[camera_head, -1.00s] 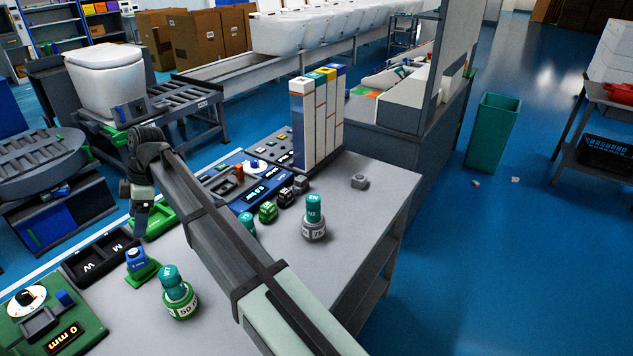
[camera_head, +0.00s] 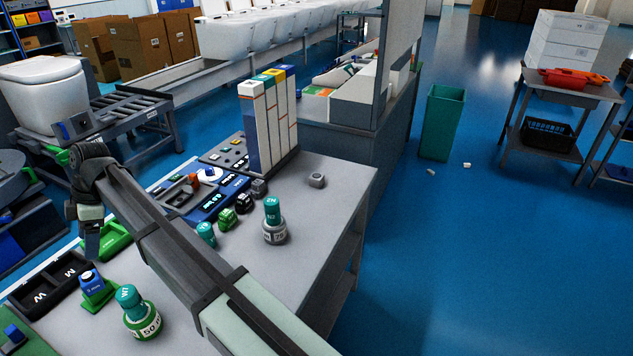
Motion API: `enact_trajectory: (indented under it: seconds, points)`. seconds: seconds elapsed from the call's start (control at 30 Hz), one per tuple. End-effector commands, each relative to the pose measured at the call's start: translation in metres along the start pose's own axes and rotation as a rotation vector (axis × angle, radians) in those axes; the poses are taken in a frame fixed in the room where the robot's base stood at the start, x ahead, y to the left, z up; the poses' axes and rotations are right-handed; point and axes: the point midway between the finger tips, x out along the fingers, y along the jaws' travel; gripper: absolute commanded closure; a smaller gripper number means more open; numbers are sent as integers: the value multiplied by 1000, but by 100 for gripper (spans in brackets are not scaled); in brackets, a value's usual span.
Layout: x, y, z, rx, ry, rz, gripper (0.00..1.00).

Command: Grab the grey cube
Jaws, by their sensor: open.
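A small dark grey cube (camera_head: 259,187) sits on the grey table, beside a black cube (camera_head: 243,203) and a green cube (camera_head: 227,219). A lighter grey block (camera_head: 316,181) with a dark mark on top lies alone further right; I cannot tell from the picture which of the two is meant. My gripper (camera_head: 90,243) hangs pointing down at the left, near the green holder and the black tray, well away from both grey pieces. It is open, small in the picture, and I see nothing in it.
Teal-capped bottles (camera_head: 274,222) and (camera_head: 137,312) stand on the table. Tall white boxes (camera_head: 267,125) stand behind the cubes. The black tray (camera_head: 45,288) marked M and W is at left. A green bin (camera_head: 441,122) stands on the floor.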

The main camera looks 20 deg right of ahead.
Motion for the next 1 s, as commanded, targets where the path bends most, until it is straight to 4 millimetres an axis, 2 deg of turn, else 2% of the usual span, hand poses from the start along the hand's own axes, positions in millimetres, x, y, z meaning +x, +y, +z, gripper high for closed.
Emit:
enact_trajectory:
  seconds: [0.23, 0.37, 0.47, 0.67, 1.0]
  points:
    - [-2, 2, 5, 7, 0, 3, 21]
    - [-14, 9, 33, 43, 0, 18, 21]
    - [-28, 17, 70, 91, 0, 37, 21]
    - [-62, 31, 159, 206, 0, 80, 21]
    - [-124, 41, 315, 401, -4, 151, 21]
